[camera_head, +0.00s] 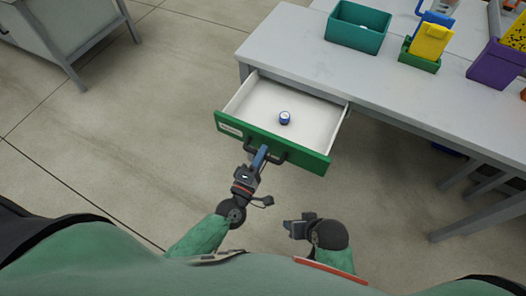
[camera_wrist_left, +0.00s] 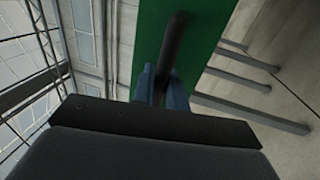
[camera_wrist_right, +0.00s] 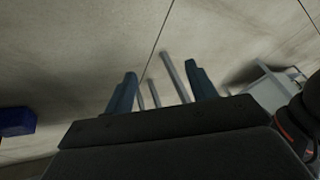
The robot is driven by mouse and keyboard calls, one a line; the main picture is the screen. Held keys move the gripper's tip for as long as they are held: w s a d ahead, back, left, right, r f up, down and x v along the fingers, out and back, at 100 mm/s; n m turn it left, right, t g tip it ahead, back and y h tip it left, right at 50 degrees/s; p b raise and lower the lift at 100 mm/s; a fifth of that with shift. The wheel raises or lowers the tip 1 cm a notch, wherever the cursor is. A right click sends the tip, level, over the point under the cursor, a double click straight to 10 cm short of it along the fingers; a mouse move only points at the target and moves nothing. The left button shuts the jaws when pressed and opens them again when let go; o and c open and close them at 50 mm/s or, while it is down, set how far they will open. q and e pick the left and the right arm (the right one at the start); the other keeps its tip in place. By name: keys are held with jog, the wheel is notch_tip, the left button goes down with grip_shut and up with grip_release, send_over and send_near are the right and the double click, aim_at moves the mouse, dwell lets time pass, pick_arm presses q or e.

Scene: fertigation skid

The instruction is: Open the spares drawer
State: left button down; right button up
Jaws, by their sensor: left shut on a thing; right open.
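The spares drawer, with a green front (camera_head: 302,157) and a white inside, stands pulled well out from under the grey bench in the head view. A small blue and white round part (camera_head: 285,118) lies on its floor. My left gripper (camera_head: 260,156) is shut on the drawer's dark handle (camera_head: 279,152). In the left wrist view, the blue fingers (camera_wrist_left: 164,84) are on either side of the dark handle bar (camera_wrist_left: 172,45), in front of the green face. My right gripper (camera_head: 290,226) is low and apart from the drawer. Its fingers (camera_wrist_right: 161,90) are spread and empty in the right wrist view.
The grey bench (camera_head: 400,103) carries a teal bin (camera_head: 357,28), a green holder with a yellow piece (camera_head: 430,40) and a purple bin (camera_head: 497,63). Another grey table (camera_head: 62,28) stands at upper left. The floor left of the drawer is clear.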

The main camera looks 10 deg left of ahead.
jog(key=shift+r, duration=0.1)
pick_arm(q)
jog(key=c, duration=1.5)
grip_release()
pick_arm(e)
jog(key=shift+w, duration=0.1)
jog(key=shift+r, duration=0.1)
jog(key=shift+w, duration=0.15)
pick_arm(q)
jog(key=shift+s+a+f, duration=0.15)
jog(key=shift+s+f, duration=0.05)
jog(key=shift+s, duration=0.1)
jog(key=b+v, duration=0.1)
jog(key=v, duration=0.6)
jog(key=shift+b, duration=0.4)
pick_arm(e)
notch_tip(320, 180, down, 8)
jog(key=shift+w+a+r+t, duration=0.15)
jog(key=shift+w+a+t, duration=0.15)
jog(key=shift+t, duration=0.1)
